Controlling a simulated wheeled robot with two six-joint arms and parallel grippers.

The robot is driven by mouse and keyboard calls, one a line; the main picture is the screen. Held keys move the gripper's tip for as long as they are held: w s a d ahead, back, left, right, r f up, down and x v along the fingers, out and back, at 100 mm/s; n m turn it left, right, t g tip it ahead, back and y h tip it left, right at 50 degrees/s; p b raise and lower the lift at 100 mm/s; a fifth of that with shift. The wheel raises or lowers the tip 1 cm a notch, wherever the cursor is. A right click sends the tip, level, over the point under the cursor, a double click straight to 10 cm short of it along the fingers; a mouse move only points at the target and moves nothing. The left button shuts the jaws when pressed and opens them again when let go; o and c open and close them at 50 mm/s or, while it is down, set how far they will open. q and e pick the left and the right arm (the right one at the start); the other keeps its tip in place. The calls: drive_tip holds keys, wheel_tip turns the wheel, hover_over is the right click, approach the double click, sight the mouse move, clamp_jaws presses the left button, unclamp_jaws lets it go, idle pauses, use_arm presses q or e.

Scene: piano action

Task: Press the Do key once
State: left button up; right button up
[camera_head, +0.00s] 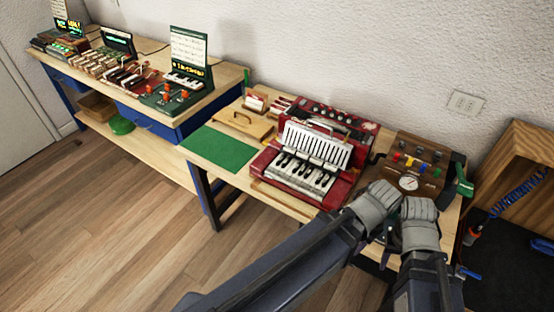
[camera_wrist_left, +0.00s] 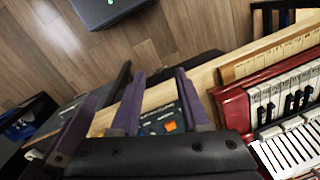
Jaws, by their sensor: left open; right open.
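The red keyboard instrument (camera_head: 268,185) stands on the bench in the head view, with a row of white and black keys (camera_head: 303,173) at its front. The same keys show at the right of the left wrist view (camera_wrist_left: 284,98). Small marks sit on the keys, too small to read, so I cannot tell which one is Do. My left gripper (camera_wrist_left: 157,76) is open and empty, off to the side of the keys; its wrist also shows in the head view. My right gripper (camera_head: 418,212) is open beside it, right of the instrument; its fingertips are mostly hidden. Neither touches the keys.
A brown box with a gauge and coloured knobs (camera_head: 420,160) stands right of the instrument. An orange button (camera_wrist_left: 170,126) shows on a teal panel by my left fingers. A green mat (camera_head: 222,148) lies bare to the left. Other small devices line the far bench (camera_head: 226,78).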

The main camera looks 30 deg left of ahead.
use_arm(q)
clamp_jaws()
idle(1.1)
idle(0.3)
use_arm(e)
clamp_jaws()
